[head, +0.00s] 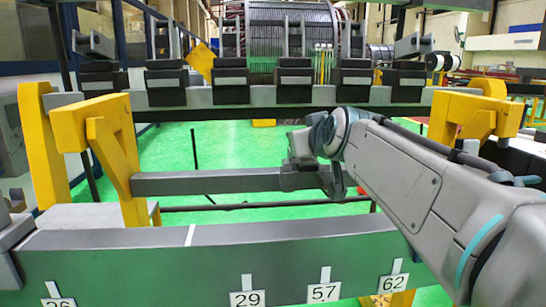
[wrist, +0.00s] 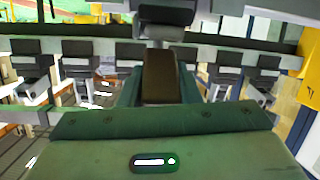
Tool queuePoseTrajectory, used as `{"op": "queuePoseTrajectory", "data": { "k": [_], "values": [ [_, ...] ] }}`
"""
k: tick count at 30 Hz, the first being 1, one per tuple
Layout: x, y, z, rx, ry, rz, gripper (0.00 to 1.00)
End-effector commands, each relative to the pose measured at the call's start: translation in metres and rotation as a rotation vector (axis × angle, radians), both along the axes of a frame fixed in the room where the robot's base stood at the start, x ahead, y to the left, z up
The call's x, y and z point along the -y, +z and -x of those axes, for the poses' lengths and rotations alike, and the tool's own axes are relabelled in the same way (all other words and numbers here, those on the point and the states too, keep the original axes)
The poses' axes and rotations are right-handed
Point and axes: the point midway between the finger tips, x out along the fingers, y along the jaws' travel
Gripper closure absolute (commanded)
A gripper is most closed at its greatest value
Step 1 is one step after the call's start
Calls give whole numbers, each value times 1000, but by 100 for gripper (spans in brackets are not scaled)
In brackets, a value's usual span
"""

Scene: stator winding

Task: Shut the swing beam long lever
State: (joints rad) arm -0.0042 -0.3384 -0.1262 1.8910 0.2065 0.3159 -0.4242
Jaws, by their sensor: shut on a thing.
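The swing beam long lever (head: 205,182) is a grey horizontal bar in the head view. Its left end joins a yellow hinged bracket (head: 112,150), and it reaches right to my gripper (head: 312,178). My gripper is shut on the lever near its right end; the fingertips are partly hidden by the gripper and wrist. The lever hangs in front of the machine's rear beam and behind the front green-grey beam, apart from both. A yellow bracket (head: 470,115) stands on the right, away from the lever's end. The wrist view shows my gripper (wrist: 160,35) from behind; its grip is hard to make out.
The long front beam (head: 150,262) with number plates 26, 29, 57 and 62 crosses below the lever. A rear rail (head: 225,97) carries several dark clamp blocks. A large coil drum (head: 290,40) stands behind. Green floor shows between the beams.

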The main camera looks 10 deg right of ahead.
Motion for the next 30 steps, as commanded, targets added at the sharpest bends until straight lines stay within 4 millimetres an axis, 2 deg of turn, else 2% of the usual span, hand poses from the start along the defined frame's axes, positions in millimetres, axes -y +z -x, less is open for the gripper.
{"op": "queuePoseTrajectory", "data": {
  "k": [3,25,26,27,28,30],
  "values": [
    [3,-5,1,34,-6,3,100],
    [8,-4,2,76,-16,10,100],
    [8,-5,2,76,-16,10,65],
    [8,-5,1,76,-16,10,54],
    [8,-5,1,76,-16,10,49],
    [8,-5,1,76,-16,10,49]
  ]
}}
